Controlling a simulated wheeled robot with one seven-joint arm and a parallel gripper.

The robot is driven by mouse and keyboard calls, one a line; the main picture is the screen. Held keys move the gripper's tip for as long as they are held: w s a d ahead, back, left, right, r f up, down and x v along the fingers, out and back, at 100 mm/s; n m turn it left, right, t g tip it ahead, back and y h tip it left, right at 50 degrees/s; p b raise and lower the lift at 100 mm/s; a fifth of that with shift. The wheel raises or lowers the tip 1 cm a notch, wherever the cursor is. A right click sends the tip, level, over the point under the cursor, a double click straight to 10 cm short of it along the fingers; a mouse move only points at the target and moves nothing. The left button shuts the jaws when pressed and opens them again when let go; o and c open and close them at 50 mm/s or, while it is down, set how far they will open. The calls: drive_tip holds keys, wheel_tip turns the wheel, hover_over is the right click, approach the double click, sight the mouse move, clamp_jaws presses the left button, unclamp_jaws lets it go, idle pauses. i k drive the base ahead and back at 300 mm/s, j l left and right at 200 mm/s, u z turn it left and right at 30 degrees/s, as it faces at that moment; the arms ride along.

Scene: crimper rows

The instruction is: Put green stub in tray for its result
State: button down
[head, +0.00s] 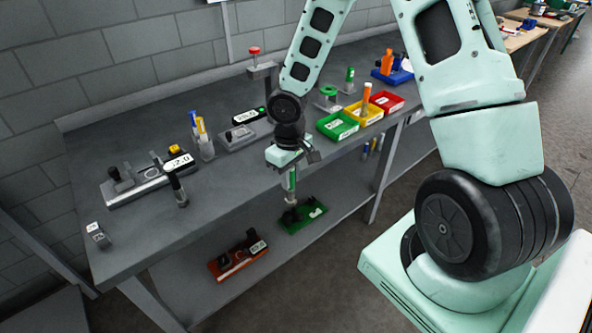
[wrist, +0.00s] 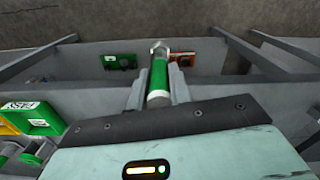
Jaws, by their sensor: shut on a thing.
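My gripper (head: 291,168) is shut on the green stub (head: 292,181), which hangs upright below the jaws near the bench's front edge. In the wrist view the green stub (wrist: 158,76) sits between the two fingers, with a pale band near me and a metallic far end. On the bench to the right of my gripper are a green tray (head: 327,133), a yellow tray (head: 352,119) holding an orange-topped stub, and a red tray (head: 399,106). The green tray also shows at the left of the wrist view (wrist: 40,125). Its label is too small to read surely.
Crimping devices with readouts (head: 178,162) (head: 248,116) stand on the bench, left of my gripper. A blue bin (head: 402,76) is farther right. The lower shelf bears a green board (head: 316,222) and an orange one (head: 222,275).

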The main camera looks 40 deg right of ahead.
sight(386, 102)
drive_tip(key=l+u, duration=0.1)
drive_tip(key=l, duration=0.25)
drive_tip(key=k+l+u, duration=0.1)
drive_tip(key=l, duration=0.3)
drive_tip(key=k+l+u, duration=0.1)
drive_tip(key=l, duration=0.25)
drive_tip(key=l+u, duration=0.1)
drive_tip(key=l, duration=0.3)
drive_tip(key=k+l+u, duration=0.1)
drive_tip(key=l, duration=0.35)
drive_tip(key=l+u, duration=0.1)
drive_tip(key=l, duration=0.3)
drive_tip(key=k+l+u, duration=0.15)
drive_tip(key=l, duration=0.25)
drive_tip(key=k+l+u, duration=0.1)
drive_tip(key=l, duration=0.3)
drive_tip(key=k+l+u, duration=0.1)
drive_tip(key=l, duration=0.3)
